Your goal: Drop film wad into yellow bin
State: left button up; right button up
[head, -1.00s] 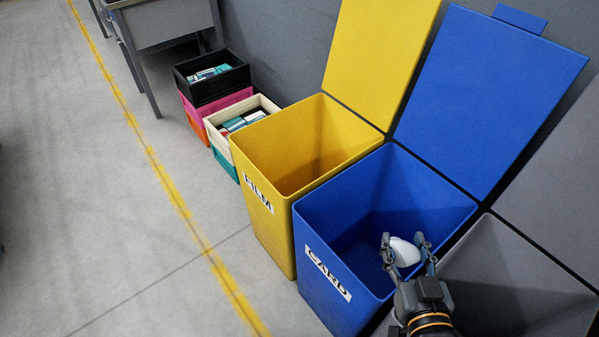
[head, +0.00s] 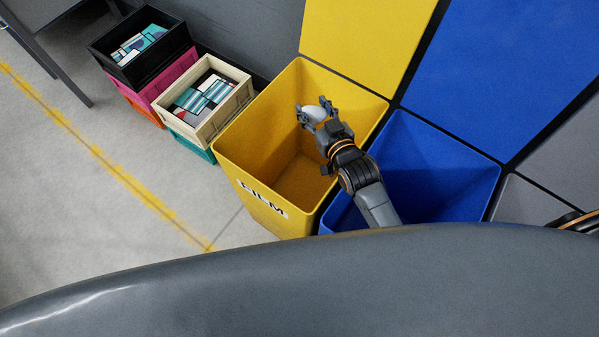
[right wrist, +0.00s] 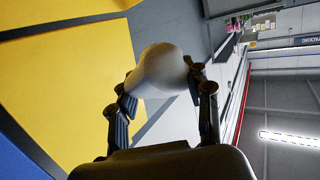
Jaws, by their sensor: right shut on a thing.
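The film wad (head: 315,113) is a small, smooth white lump. My right gripper (head: 314,108) is shut on it, with a finger on either side. In the head view they appear over the mouth of the open yellow bin (head: 282,100), which is labelled FILM. The bin looks empty where I can see inside; my gripper and forearm hide part of it. In the right wrist view the wad (right wrist: 162,70) sits between the fingertips, with yellow surfaces to the left. My left gripper is not in view.
The open blue bin (head: 440,185) stands right of the yellow one, partly under my forearm. A grey bin (head: 525,205) is further right. Stacked crates, topped by a black crate (head: 120,72) and a cream crate (head: 238,105), stand left. Open floor lies left.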

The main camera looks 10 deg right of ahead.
jog(key=w, duration=0.5)
jog(key=shift+d+p, duration=0.25)
jog(key=shift+p, duration=0.15)
pick_arm(q)
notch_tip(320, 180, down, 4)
jog(key=b, duration=0.6)
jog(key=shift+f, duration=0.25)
pick_arm(e)
notch_tip(320, 180, down, 6)
jog(key=shift+w, duration=0.35)
jog(key=shift+f, duration=0.1)
jog(key=o, duration=0.9)
jog(key=shift+o, duration=0.2)
